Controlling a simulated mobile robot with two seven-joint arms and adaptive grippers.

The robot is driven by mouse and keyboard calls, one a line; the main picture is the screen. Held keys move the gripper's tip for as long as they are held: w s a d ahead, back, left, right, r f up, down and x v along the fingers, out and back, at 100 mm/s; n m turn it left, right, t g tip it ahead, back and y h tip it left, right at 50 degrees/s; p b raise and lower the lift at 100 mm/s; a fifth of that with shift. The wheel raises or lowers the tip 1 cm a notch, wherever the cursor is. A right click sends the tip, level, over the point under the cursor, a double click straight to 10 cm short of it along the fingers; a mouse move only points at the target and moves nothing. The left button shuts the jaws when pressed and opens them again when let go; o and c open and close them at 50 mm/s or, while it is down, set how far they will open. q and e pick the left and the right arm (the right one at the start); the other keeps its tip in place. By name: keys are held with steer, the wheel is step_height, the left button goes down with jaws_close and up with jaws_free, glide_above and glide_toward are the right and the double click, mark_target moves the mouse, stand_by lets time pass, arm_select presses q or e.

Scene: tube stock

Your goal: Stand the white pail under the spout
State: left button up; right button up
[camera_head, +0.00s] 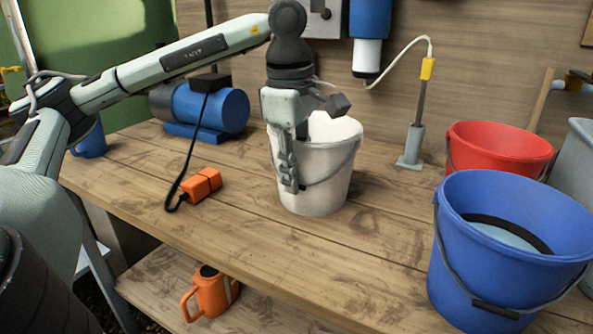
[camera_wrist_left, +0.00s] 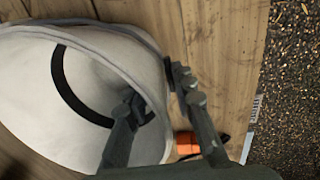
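The white pail (camera_head: 325,185) stands upright on the wooden bench, its wire handle hanging down the near side. The thin white spout (camera_head: 404,47) curves from a grey post with a yellow collar (camera_head: 428,68); its tip is above and right of the pail. My left gripper (camera_head: 288,175) points down at the pail's near left side. In the left wrist view, one finger is inside the pail (camera_wrist_left: 30,95) and the other is outside, with the wall between and a gap between the fingertips (camera_wrist_left: 158,86). Firm contact is not clear. My right gripper is out of view.
A red pail (camera_head: 497,140) and a blue pail (camera_head: 465,260) stand at the right, a grey one (camera_head: 578,165) behind. A blue motor (camera_head: 218,108) and orange block (camera_head: 201,185) are at the left. An orange can (camera_head: 212,294) sits on the lower shelf. The front middle bench is clear.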

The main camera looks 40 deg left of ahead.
arm_select(q)
step_height(320, 180, up, 8)
steer(key=shift+s+f, duration=0.25)
steer(key=shift+s, duration=0.2)
steer(key=shift+d, duration=0.1)
stand_by(0.4)
